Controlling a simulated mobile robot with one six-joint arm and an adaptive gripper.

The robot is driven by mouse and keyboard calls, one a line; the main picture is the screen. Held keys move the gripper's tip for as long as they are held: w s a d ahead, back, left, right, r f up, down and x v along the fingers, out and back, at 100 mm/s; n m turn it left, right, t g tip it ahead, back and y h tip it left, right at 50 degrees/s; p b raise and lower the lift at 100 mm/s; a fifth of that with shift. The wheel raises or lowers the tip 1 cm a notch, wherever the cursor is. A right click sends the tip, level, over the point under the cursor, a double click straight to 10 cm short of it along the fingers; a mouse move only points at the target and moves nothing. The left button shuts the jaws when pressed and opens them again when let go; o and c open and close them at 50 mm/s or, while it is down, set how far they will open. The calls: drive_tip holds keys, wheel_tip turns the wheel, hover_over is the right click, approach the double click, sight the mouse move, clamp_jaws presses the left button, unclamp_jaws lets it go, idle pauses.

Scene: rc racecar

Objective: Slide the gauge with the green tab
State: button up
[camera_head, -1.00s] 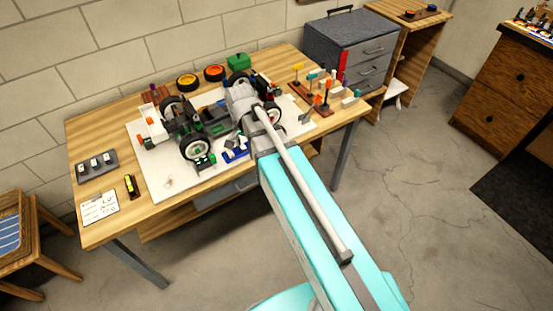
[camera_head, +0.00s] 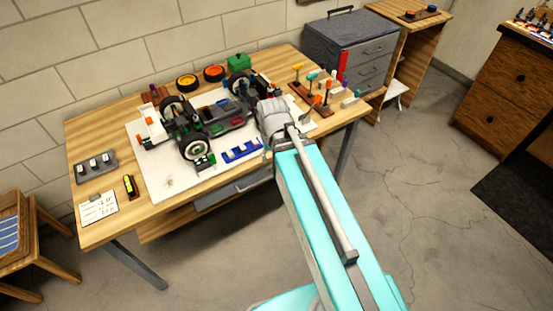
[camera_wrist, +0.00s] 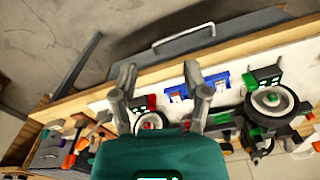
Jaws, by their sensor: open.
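A dark gauge block with green parts (camera_wrist: 265,76) stands beside a black-tyred wheel (camera_wrist: 268,104) of the racecar in the wrist view. In the head view the green-marked block (camera_head: 205,161) is at the car's near front wheel. I cannot make out its tab clearly. My gripper (camera_wrist: 158,74) is open, its two fingers apart and empty, left of that block in the wrist view. A dark block with a red part (camera_wrist: 148,103) and another wheel show partly between and behind the fingers. In the head view my arm hides the fingers.
The racecar (camera_head: 215,120) sits on a white mat (camera_head: 165,183). Upright tools in a wooden stand (camera_head: 310,97) are at the table's right. A drawer handle (camera_wrist: 184,37) juts from the table front.

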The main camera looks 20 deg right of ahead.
drive_tip(key=shift+s+d+n, duration=0.4)
drive_tip(key=shift+s+d, duration=0.05)
drive_tip(key=shift+s, duration=0.05)
idle(0.3)
drive_tip(key=n, duration=2.1)
hover_over(212, 155)
drive_tip(key=shift+a, duration=0.1)
drive_tip(key=shift+f, duration=0.1)
wheel_tip(212, 155, down, 14)
drive_tip(key=b, duration=1.3)
drive_tip(key=shift+r+b, duration=0.25)
drive_tip(key=shift+b, duration=0.1)
